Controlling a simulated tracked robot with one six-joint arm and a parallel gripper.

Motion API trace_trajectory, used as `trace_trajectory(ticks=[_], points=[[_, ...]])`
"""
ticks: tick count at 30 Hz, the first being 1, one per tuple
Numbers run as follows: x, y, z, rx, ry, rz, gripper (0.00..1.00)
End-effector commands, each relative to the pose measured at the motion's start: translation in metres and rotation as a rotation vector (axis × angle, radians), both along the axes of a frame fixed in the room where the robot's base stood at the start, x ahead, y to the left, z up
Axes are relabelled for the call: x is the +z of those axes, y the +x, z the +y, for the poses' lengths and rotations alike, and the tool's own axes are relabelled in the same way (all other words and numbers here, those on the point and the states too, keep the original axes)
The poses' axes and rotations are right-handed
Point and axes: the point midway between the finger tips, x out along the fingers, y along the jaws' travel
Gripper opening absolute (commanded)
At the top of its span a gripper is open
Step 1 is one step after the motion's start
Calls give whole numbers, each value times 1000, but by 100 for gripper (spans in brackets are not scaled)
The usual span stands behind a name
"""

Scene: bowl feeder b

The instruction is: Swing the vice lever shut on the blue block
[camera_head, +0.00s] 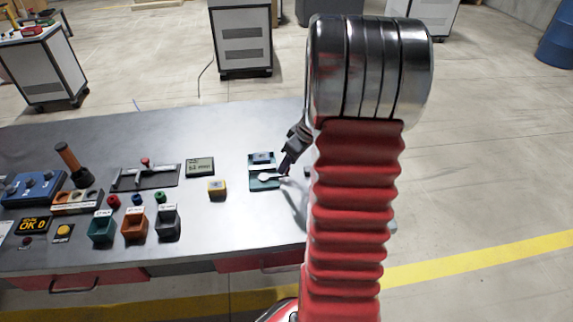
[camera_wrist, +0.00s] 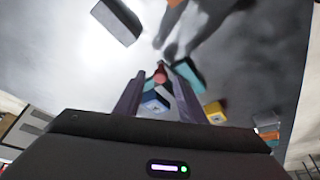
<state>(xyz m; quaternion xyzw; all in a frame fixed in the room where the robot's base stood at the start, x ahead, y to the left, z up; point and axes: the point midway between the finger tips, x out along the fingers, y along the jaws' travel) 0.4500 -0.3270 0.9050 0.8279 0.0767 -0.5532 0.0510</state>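The vice (camera_head: 256,184) is a small teal fixture on the bench. The blue block (camera_head: 262,157) sits at its far side. The vice's pale lever (camera_head: 270,178) lies across the near part, below the block in the picture. My gripper (camera_head: 285,167) is low at the vice's right side, close to the lever's right end; I cannot tell whether it touches. In the wrist view my gripper's two purple fingers (camera_wrist: 157,84) stand apart. A blue piece with a white mark (camera_wrist: 155,101) and a small red piece (camera_wrist: 160,74) show between them, blurred.
A yellow block (camera_head: 217,187) and a grey display (camera_head: 200,167) stand left of the vice. Further left are a slider with a red knob (camera_head: 145,161) and several coloured bins, including an orange one (camera_head: 134,228). Bare bench lies in front of the vice.

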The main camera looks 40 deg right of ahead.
Motion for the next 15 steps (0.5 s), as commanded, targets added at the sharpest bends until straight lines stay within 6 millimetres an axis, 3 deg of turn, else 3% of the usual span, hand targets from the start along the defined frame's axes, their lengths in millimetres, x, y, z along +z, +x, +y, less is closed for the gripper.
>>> trace_trajectory(ticks=[12, 15], points=[[-8, 3, 1, 0, 0, 0, 36], [-7, 3, 1, 0, 0, 0, 29]])
